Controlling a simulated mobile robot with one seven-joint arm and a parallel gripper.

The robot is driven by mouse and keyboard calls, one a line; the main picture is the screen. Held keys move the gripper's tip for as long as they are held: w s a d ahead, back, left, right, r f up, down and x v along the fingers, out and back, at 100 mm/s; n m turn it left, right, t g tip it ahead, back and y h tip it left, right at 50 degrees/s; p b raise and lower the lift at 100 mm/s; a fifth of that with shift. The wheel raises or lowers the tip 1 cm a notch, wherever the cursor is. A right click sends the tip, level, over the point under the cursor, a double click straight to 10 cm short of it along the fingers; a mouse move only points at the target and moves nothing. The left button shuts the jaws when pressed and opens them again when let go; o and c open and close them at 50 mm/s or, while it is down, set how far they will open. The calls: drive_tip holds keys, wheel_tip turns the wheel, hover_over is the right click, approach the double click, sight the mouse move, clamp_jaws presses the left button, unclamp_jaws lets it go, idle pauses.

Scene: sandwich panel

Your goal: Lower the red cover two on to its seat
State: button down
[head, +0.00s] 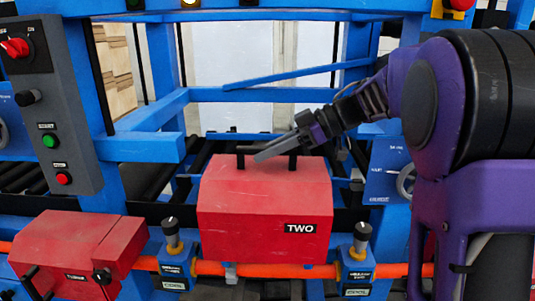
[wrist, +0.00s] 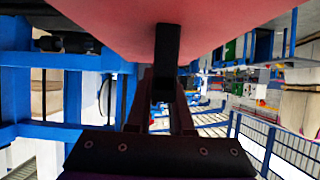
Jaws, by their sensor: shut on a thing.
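The red cover marked TWO (head: 264,212) is at the middle of the head view, level, with a black bar handle (head: 240,160) on its top. My gripper (head: 272,152) reaches in from the right and is shut on this handle. In the wrist view the cover's red surface (wrist: 200,22) fills the top, and the dark handle post (wrist: 167,50) stands between my gripper's fingers (wrist: 165,95). The seat is hidden behind and under the cover; I cannot tell whether the cover touches it.
An orange pipe (head: 210,267) runs across behind the cover's lower edge. Knobbed blue blocks stand left (head: 175,262) and right (head: 355,262) of the cover. Another red cover (head: 80,245) sits at lower left. A grey control box (head: 50,115) and blue frame beams (head: 275,94) surround the place.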

drive_tip(key=shift+r, duration=0.2)
drive_tip(key=p, duration=0.2)
drive_tip(key=shift+r+p, duration=0.25)
drive_tip(key=shift+p, duration=0.05)
drive_tip(key=p, duration=0.3)
drive_tip(key=shift+w+r, duration=0.15)
drive_tip(key=p, duration=0.3)
drive_tip(key=shift+f, duration=0.2)
drive_tip(key=shift+f+p, duration=0.3)
drive_tip(key=shift+p, duration=0.4)
